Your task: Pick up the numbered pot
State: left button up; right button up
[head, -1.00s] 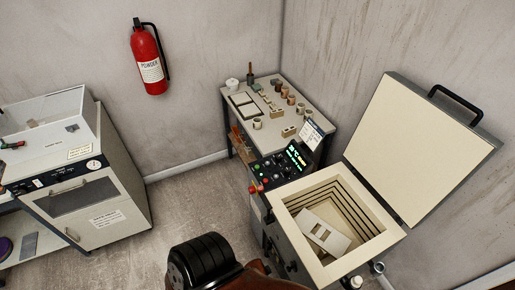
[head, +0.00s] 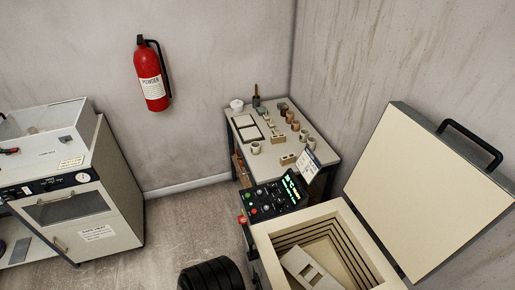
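Several small pots stand on the work table (head: 272,165) against the back wall. A pale cup-like pot (head: 255,148) is near the table's front left, and another pale pot (head: 311,143) is near its right edge. Brown pots (head: 289,116) stand in a row toward the right. A white lidded pot (head: 237,104) is at the back left corner. All are too small to read any number, so I cannot tell which is the numbered pot. Neither of my grippers is in view.
An open kiln (head: 262,236) with a raised lid (head: 425,190) and a control panel (head: 273,197) stands in front of the table at right. A cabinet (head: 112,215) is at left. A fire extinguisher (head: 151,75) hangs on the wall.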

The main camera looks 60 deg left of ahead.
aim_at(256, 148)
jog(key=u, duration=2.2)
